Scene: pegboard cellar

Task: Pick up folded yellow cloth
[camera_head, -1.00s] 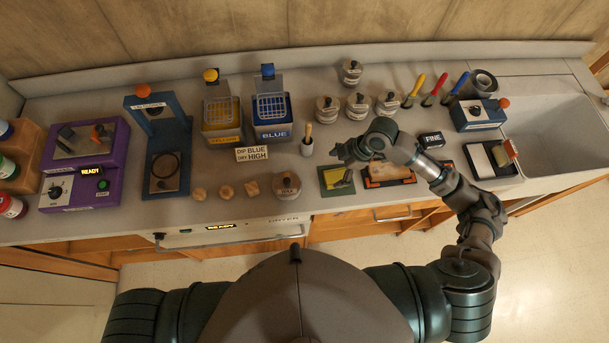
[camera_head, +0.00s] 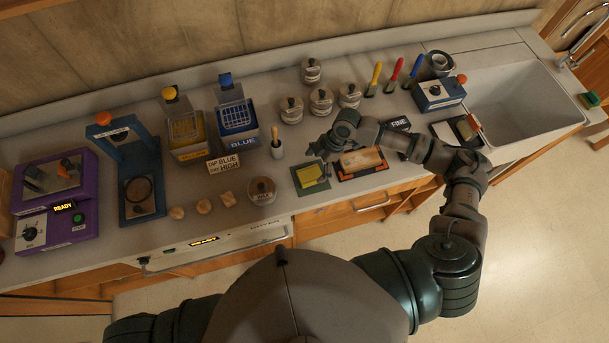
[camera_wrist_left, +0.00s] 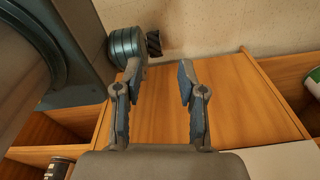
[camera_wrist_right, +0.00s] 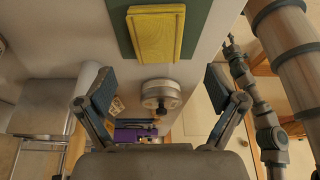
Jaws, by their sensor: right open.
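The folded yellow cloth (camera_head: 312,174) lies flat on a dark green mat (camera_head: 299,188) near the counter's front edge. My right gripper (camera_head: 322,152) is open and empty just behind and above the cloth. In the right wrist view the cloth (camera_wrist_right: 156,36) shows at the top, beyond the spread fingers (camera_wrist_right: 160,88) and apart from them. My left gripper (camera_wrist_left: 159,78) is open and empty in the left wrist view, facing wooden cabinet compartments. It is not visible in the head view.
An orange-edged mat with a tan pad (camera_head: 361,160) lies right of the cloth. A round lidded jar (camera_head: 262,191) stands to its left and a brush holder (camera_head: 276,147) behind left. Several more jars (camera_head: 320,101) stand at the back. The sink (camera_head: 520,100) is at right.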

